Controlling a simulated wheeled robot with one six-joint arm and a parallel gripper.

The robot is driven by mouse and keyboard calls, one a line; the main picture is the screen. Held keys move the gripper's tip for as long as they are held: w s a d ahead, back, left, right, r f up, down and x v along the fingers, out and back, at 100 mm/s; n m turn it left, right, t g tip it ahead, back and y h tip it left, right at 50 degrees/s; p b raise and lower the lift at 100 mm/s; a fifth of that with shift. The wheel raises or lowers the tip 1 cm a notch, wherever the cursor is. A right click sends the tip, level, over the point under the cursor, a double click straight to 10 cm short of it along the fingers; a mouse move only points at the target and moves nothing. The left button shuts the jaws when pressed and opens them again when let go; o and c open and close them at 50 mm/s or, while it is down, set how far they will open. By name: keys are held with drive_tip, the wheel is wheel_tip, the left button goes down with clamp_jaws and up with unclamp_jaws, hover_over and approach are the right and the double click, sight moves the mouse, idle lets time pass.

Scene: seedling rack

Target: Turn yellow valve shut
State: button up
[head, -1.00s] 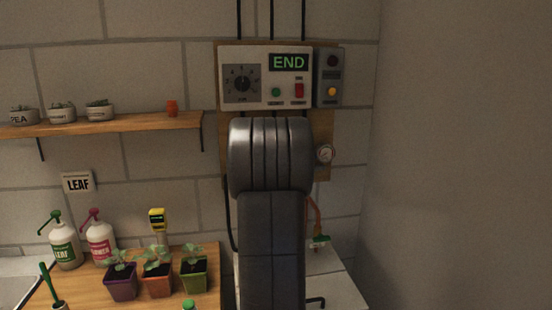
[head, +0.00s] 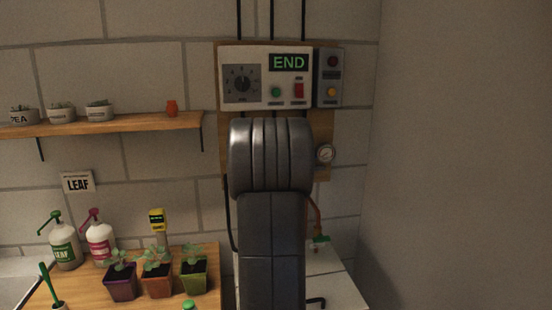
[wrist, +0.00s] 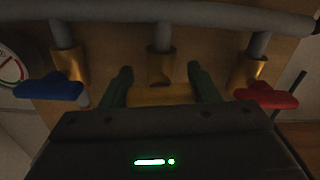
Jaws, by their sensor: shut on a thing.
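In the wrist view, the yellow valve handle (wrist: 160,95) sits below the middle brass fitting and lies crosswise in the picture. My gripper (wrist: 160,84) has its two dark green fingers on either side of this handle and is shut on it. The handle's lower edge is partly hidden by my gripper body. In the head view my own arm hides the yellow valve and the gripper.
A blue valve handle (wrist: 48,87) is close on the left and a red one (wrist: 266,96) close on the right. A grey pipe (wrist: 200,14) runs above. A gauge (head: 325,154) and a control panel (head: 265,78) reading END are on the wall. Potted seedlings (head: 157,284) stand left.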

drive_tip(key=shift+m, duration=0.7)
drive_tip(key=o, duration=1)
drive_tip(key=s+d, duration=0.1)
drive_tip(key=s, duration=0.3)
drive_tip(key=s+b, duration=0.1)
drive_tip(key=s, duration=0.4)
drive_tip(key=s+d+b, duration=0.1)
drive_tip(key=s, duration=0.3)
drive_tip(key=shift+s+d, duration=0.35)
drive_tip(key=shift+w, duration=0.1)
drive_tip(key=w+a, duration=0.1)
drive_tip(key=w, duration=0.3)
drive_tip(key=w+p, duration=0.1)
drive_tip(key=w, duration=0.4)
drive_tip(key=w+a+p, duration=0.1)
drive_tip(key=w, duration=0.3)
drive_tip(key=shift+w+a, duration=0.25)
drive_tip(key=shift+a, duration=0.1)
